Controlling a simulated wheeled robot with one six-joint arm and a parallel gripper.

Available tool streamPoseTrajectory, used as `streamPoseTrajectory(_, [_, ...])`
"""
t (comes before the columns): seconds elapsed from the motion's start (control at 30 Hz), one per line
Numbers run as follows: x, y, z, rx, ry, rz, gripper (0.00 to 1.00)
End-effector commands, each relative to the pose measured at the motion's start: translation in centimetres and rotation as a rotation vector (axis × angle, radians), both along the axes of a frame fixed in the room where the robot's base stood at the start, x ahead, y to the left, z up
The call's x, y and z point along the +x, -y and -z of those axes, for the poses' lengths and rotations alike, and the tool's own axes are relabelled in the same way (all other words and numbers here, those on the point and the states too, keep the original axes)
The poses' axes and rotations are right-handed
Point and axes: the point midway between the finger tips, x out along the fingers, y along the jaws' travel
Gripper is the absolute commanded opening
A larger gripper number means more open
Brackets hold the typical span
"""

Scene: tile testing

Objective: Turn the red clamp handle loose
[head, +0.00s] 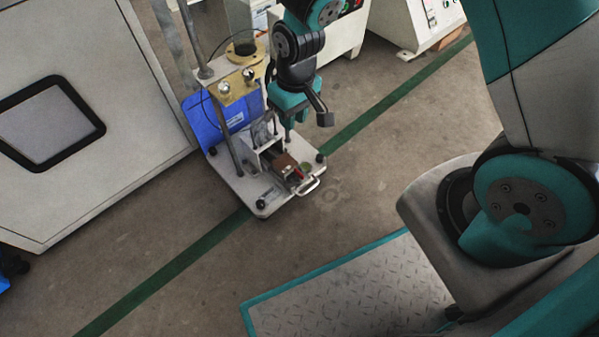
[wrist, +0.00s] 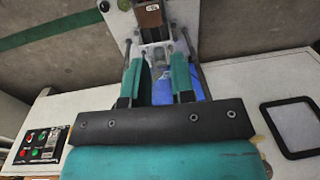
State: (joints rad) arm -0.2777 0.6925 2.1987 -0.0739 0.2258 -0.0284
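The red clamp handle (head: 299,175) shows as a small red patch beside a brown block (head: 284,165) on the front part of the test rig. It is too small to tell its exact angle. My gripper (head: 289,126) hangs above the rig, behind and above the handle and apart from it. In the wrist view my gripper (wrist: 158,62) has its two teal fingers spread, with nothing held between them. The brown block (wrist: 150,15) shows at the top of that view, beyond the fingertips. I cannot make out the red handle there.
The rig's white base plate (head: 236,185) stands on the floor across a green line (head: 180,268). Upright rods and a blue panel (head: 205,122) rise close to my gripper. A large white cabinet (head: 95,190) is at left. Floor in front of the rig is clear.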

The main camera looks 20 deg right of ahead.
Motion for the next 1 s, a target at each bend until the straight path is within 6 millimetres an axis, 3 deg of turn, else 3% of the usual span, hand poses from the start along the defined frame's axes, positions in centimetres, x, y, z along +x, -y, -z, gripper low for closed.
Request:
streamPoseTrajectory(0.03, [0.1,0.3,5.2,-0.016,-0.007,0.003,0.23])
streamPoseTrajectory(0.1, [0.4,0.7,8.5,-0.036,-0.005,0.006,0.23])
streamPoseTrajectory(0.2, [0.5,1.2,11.9,-0.058,-0.005,0.008,0.23])
streamPoseTrajectory(0.3, [0.6,1.5,13.7,-0.070,-0.003,0.009,0.23])
streamPoseTrajectory(0.57, [0.6,1.7,15.7,-0.077,-0.003,0.009,0.23])
streamPoseTrajectory(1.0, [0.6,1.7,22.8,-0.077,-0.006,0.010,0.23])
